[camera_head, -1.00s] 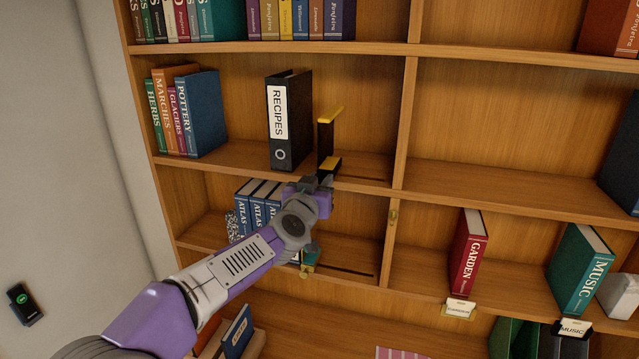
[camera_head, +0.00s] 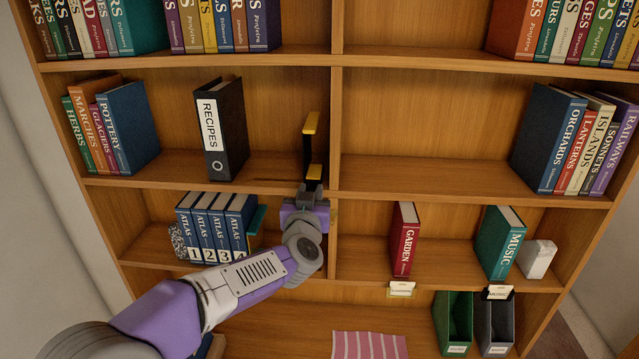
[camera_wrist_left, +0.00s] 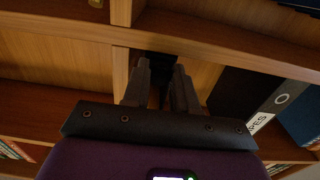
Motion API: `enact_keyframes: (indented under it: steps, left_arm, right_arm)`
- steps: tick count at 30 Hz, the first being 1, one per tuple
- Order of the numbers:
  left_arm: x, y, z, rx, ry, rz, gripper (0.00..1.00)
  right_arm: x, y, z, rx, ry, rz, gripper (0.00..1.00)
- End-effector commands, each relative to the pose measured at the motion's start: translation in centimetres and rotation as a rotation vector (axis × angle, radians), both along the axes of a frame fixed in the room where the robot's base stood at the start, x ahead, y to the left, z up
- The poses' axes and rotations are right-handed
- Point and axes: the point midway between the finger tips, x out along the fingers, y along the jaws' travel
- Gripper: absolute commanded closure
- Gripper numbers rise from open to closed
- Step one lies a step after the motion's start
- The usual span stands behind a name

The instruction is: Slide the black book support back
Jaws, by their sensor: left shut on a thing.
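The black book support (camera_head: 307,155) stands upright on the middle shelf's left bay, with yellow on its top edge and foot. It is close to the vertical divider, well to the right of the black RECIPES binder (camera_head: 221,130). My left gripper (camera_head: 311,188) is at the shelf's front edge, shut on the support's lower front part. In the left wrist view, the two fingers of my left gripper (camera_wrist_left: 160,80) close around a dark part of the support (camera_wrist_left: 153,64). The exact contact is in shadow. My right gripper is out of view.
A dark slot (camera_head: 270,181) runs along the shelf floor left of the support. The vertical divider (camera_head: 335,130) is just to its right. Blue atlases (camera_head: 212,228) and a teal book support (camera_head: 257,220) stand on the shelf below. The space between binder and support is empty.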

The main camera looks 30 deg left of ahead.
Motion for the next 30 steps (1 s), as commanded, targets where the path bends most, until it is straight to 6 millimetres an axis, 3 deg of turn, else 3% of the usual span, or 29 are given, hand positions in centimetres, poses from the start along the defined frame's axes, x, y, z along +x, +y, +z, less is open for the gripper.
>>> enact_keyframes:
  steps: [10, 11, 15, 24, 30]
  left_arm:
    - [-0.1, 0.2, 0.0, 0.000, -0.003, 0.011, 1.00]
    - [-0.1, 0.1, 0.0, 0.000, -0.003, 0.010, 0.68]
    - [0.0, 0.0, 0.0, 0.000, -0.002, 0.008, 0.48]
    - [-0.1, -0.1, 0.0, 0.000, -0.002, 0.006, 0.48]
    - [-2.3, -1.2, 0.0, 0.001, -0.004, 0.005, 0.48]
  right_arm:
    - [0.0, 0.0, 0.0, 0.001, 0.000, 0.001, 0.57]
    - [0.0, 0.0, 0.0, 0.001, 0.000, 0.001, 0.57]
    - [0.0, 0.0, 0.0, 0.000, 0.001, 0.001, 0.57]
    - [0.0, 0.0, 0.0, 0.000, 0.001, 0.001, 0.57]
    - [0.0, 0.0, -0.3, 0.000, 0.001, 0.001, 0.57]
